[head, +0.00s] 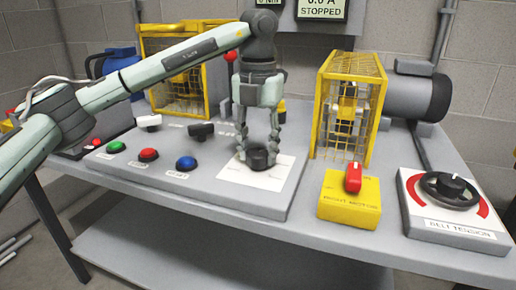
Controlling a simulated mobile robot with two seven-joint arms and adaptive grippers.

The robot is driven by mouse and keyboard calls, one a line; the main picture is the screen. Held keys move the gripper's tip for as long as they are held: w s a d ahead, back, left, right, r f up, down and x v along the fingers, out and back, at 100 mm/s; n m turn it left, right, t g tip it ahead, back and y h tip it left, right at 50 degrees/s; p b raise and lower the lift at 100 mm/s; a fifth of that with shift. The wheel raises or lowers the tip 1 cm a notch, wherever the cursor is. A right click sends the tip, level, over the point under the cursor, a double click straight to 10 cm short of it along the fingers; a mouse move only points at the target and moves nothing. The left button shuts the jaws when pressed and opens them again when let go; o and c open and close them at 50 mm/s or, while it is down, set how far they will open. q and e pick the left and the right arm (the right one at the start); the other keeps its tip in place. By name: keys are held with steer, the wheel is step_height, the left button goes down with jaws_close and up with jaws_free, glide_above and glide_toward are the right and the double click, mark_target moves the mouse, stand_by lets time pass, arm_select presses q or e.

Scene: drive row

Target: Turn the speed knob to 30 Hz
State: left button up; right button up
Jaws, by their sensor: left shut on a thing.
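The speed knob (259,159) is a black round knob on a white dial plate (240,175) in the middle of the bench panel. My left gripper (257,146) reaches down onto it from above, with its fingers shut around the knob. The fingers and the knob hide much of the dial, and its markings are too small to read. A display (321,10) at the top edge shows "0.0 A" and "STOPPED"; another display beside it is cut off. My right gripper is not in view.
Green (116,147), red (149,155) and blue (186,163) push buttons stand left of the dial. A yellow mesh guard (348,105), a yellow box with a red switch (350,200) and a belt tension handwheel (450,190) stand to the right.

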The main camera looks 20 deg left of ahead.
mark_target(258, 152)
arm_select(q)
steer(key=n, duration=0.6)
steer(key=shift+n, duration=0.3)
stand_by(0.4)
steer(key=o, duration=1.2)
steer(key=shift+c, duration=0.2)
steer(key=shift+r, duration=0.1)
step_height(258, 152, up, 12)
